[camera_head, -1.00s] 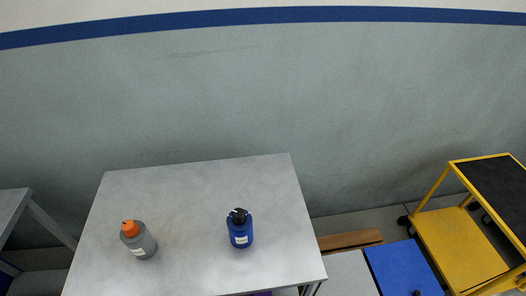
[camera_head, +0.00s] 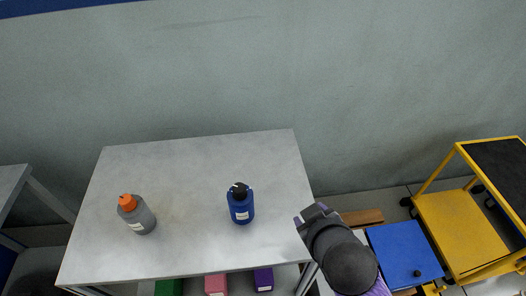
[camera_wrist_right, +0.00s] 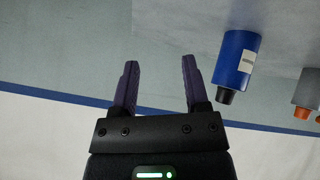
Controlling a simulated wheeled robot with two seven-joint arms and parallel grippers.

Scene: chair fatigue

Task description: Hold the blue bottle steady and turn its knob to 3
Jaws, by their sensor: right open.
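The blue bottle (camera_head: 240,211) stands upright on the grey table (camera_head: 185,175), right of its middle. Its black knob (camera_head: 239,190) is on top with a small white mark; the number it points to is too small to read. In the right wrist view the bottle (camera_wrist_right: 238,52) appears upside down, to the right of the fingers, with its knob (camera_wrist_right: 225,97) pointing down. My right gripper (camera_wrist_right: 160,62) is open with nothing between its purple fingers. In the head view my right gripper (camera_head: 309,214) is at the table's right edge, apart from the bottle. My left gripper is not in view.
A grey bottle with an orange top (camera_head: 143,219) stands on the left of the table. Green, pink and purple (camera_head: 263,279) boxes sit below the tabletop. A blue-topped unit (camera_head: 403,252) and a yellow cart (camera_head: 452,225) stand to the right. The table between the bottles is clear.

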